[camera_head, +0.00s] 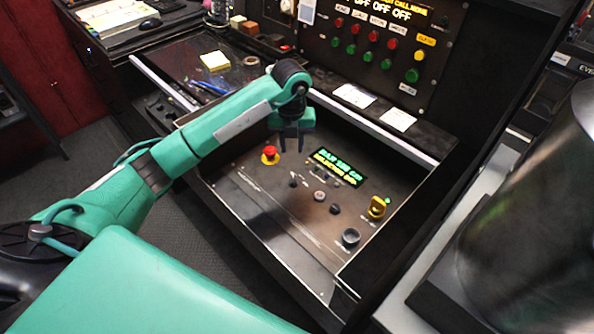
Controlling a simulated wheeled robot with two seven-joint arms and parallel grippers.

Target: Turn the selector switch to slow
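The sloped control panel (262,208) lies in front of me with several controls. A small dark knob (293,183) with pale marks beside it sits on its left part; its labels are too small to read, so I cannot tell whether it is the selector switch. A yellow rotary switch (377,207) and a black round knob (350,237) sit at the right. A red emergency button (270,154) is at the upper left. My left gripper (291,147) points down above the panel's upper edge, fingers apart and empty. My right gripper is out of view.
A lit green display (338,167) is on the panel. An upright panel (375,50) with red and green buttons stands behind. A yellow note pad (215,61) and blue pens lie at the back left. A large dark cylinder (530,235) stands at the right.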

